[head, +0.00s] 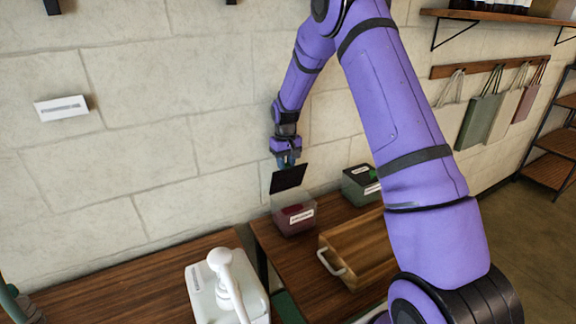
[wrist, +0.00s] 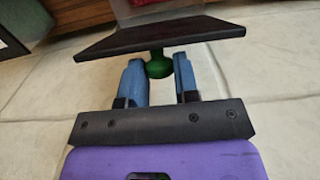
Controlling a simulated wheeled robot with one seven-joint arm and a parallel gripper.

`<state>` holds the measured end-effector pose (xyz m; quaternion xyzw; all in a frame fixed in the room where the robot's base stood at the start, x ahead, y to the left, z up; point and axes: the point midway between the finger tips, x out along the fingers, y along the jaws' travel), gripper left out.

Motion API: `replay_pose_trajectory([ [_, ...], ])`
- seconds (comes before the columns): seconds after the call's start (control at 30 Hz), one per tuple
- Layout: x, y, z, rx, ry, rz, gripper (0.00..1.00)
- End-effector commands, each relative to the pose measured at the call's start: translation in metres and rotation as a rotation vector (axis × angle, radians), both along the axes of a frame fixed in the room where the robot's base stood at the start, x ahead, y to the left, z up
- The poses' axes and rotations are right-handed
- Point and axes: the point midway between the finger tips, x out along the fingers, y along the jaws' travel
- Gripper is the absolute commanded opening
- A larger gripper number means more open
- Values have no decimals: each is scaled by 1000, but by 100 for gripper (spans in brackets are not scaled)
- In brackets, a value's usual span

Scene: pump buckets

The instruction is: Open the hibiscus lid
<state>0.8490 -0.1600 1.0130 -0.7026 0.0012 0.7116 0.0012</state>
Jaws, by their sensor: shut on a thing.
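My gripper (head: 287,159) is above the back of the wooden table, near the wall. In the wrist view its two blue fingers (wrist: 159,82) are shut on the green knob (wrist: 159,66) of a dark flat lid (wrist: 165,38). In the head view the lid (head: 289,179) is tilted and raised above a clear bin (head: 294,216) with dark red contents and a white label. The label is too small to read in the head view. The lid appears apart from the bin's body, at least at the front.
A second bin (head: 360,186) with a dark lid stands to the right. A wooden tray (head: 345,262) with a white handle lies in front. A white pump bucket (head: 226,284) stands at lower left. Bags (head: 485,115) hang on the wall.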

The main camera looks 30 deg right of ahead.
Motion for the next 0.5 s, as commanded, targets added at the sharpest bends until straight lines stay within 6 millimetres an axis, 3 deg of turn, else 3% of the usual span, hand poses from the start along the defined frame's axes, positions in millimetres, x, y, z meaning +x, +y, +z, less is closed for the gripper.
replay_pose_trajectory([
  [0.37, 1, 0, 0, 0, 12, -1, 0],
  [0.4, 1, 0, 0, 0, 12, 0, 38],
  [0.47, 1, 0, 0, 0, 11, 0, 52],
  [0.5, 1, 0, 0, 0, 11, 0, 53],
])
